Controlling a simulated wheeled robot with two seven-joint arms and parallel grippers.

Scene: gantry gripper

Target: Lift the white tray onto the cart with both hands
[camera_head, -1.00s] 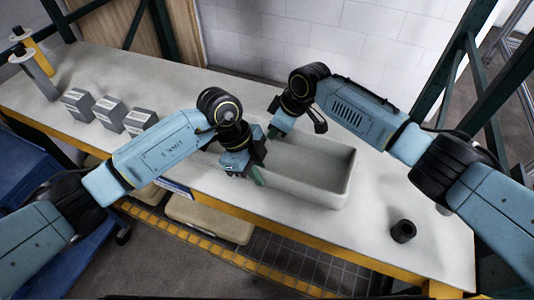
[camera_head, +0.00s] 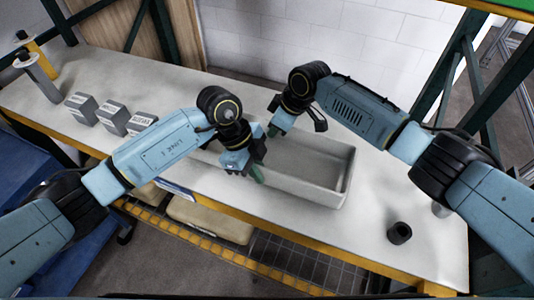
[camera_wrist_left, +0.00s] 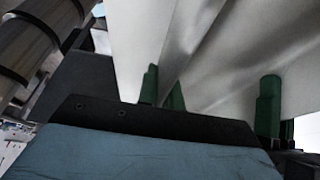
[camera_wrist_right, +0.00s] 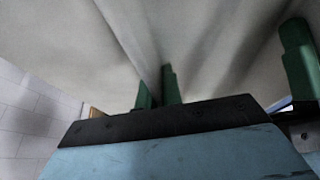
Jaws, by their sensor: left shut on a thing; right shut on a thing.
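The white tray (camera_head: 318,192) is a long, open, empty box over the right half of the table. My left gripper (camera_head: 258,172) is shut on the tray's near wall. My right gripper (camera_head: 273,131) is shut on its far wall, opposite the left one. The tray's left end is partly hidden by my left arm. In the left wrist view the tray's pale wall (camera_wrist_left: 225,50) runs between green fingers. The right wrist view also shows the wall (camera_wrist_right: 215,40) between green fingers. The tray looks roughly level. No cart can be clearly identified.
The long table (camera_head: 215,105) holds several grey labelled boxes (camera_head: 112,117) and cylinders (camera_head: 38,78) at left, and a dark hollow cylinder (camera_head: 399,232) at front right. Bins (camera_head: 210,220) lie below. A blue structure (camera_head: 30,175) stands at left, green posts (camera_head: 450,85) at right.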

